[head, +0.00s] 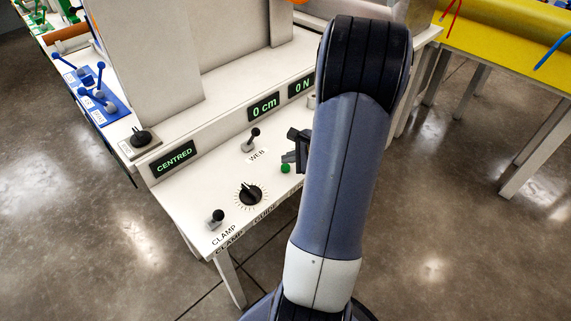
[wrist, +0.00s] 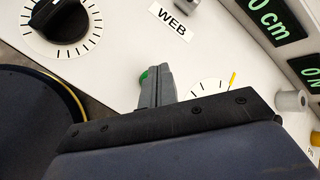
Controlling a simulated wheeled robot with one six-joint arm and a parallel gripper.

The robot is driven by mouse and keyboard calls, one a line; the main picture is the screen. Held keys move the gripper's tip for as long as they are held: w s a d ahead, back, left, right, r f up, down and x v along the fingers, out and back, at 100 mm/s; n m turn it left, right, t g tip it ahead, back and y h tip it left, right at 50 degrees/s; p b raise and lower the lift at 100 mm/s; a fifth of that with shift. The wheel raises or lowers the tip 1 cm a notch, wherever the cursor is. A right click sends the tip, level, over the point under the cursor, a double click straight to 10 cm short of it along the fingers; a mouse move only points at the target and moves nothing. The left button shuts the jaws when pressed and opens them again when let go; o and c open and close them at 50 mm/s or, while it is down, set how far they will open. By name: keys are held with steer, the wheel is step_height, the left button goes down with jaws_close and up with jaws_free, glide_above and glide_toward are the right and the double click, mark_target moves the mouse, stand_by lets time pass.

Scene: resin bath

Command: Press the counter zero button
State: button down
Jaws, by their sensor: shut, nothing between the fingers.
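The counter display (head: 264,107) reads "0 cm" on the panel's sloped back; it also shows at the upper right in the wrist view (wrist: 268,15). A small round green button (head: 285,168) is on the white panel top. In the wrist view its green edge (wrist: 144,77) shows beside my fingertips, mostly hidden by them. I see no label on it. My gripper (head: 290,158) is shut and empty, with its fingertips close to the green button. It also shows in the wrist view (wrist: 157,72). I cannot tell whether they touch it.
A black dial (head: 250,194), a WEB lever (head: 251,140) and a CLAMP lever (head: 216,218) stand on the panel. A gauge with a yellow pointer (wrist: 209,88) and a grey knob (wrist: 291,101) are near my fingers. My arm hides the panel's right part.

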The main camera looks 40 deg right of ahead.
mark_target(289, 168)
step_height(289, 168, up, 5)
steer(key=p, duration=0.4)
steer(key=shift+r, duration=0.1)
stand_by(0.8)
